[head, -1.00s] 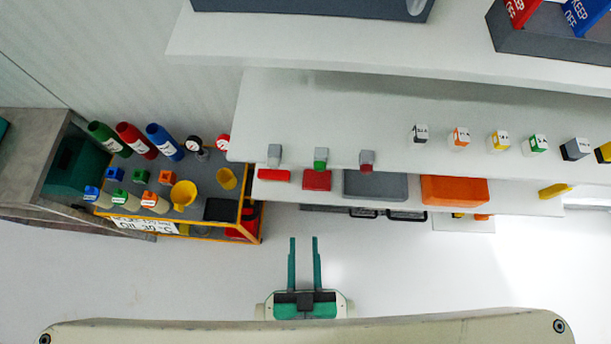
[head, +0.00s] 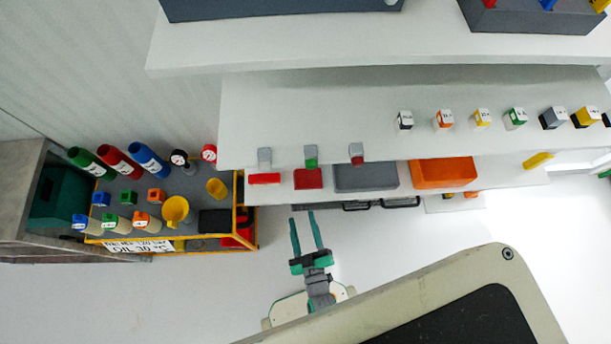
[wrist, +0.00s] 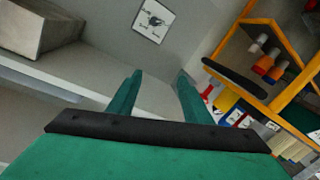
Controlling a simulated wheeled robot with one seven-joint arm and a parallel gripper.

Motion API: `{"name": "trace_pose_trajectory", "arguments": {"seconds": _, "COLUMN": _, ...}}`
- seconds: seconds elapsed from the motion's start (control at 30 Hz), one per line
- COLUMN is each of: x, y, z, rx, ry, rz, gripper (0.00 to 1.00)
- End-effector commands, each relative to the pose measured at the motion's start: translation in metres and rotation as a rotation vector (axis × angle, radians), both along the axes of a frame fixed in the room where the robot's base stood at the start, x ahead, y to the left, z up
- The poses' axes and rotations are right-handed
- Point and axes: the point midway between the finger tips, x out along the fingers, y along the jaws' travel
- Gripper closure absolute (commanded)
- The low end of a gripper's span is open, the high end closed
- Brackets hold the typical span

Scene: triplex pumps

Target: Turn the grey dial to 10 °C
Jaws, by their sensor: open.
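I cannot make out a grey dial for certain in either view. A dark grey box (head: 280,8) sits on the top shelf, cut by the upper edge of the head view. A small light grey rounded part (head: 391,3) shows at its right end, too cut off to identify. A white square plate with a dark mark (wrist: 153,20) is on a grey surface in the wrist view; its print is unreadable. My gripper (head: 304,216) is open and empty above the floor, below the shelves in the picture. Its green fingers (wrist: 160,78) are apart in the wrist view, with nothing between them.
White shelves (head: 300,100) hold small blocks and boxes, including an orange box (head: 443,172). A yellow-framed cart (head: 257,236) at left carries bottles, gauges and a yellow funnel (head: 174,211). A grey cabinet (head: 20,190) stands at far left. Floor below the cart and shelves looks clear.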

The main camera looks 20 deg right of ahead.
Motion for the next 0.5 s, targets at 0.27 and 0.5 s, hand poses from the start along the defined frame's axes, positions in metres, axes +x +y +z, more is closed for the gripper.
{"name": "trace_pose_trajectory", "arguments": {"seconds": 0.27, "x": 0.06, "y": -0.034, "z": -0.068, "rx": -0.167, "ry": -0.025, "rz": -0.109, "gripper": 0.55}}
{"name": "trace_pose_trajectory", "arguments": {"seconds": 0.5, "x": 0.079, "y": -0.044, "z": -0.085, "rx": -0.222, "ry": -0.025, "rz": -0.151, "gripper": 0.55}}
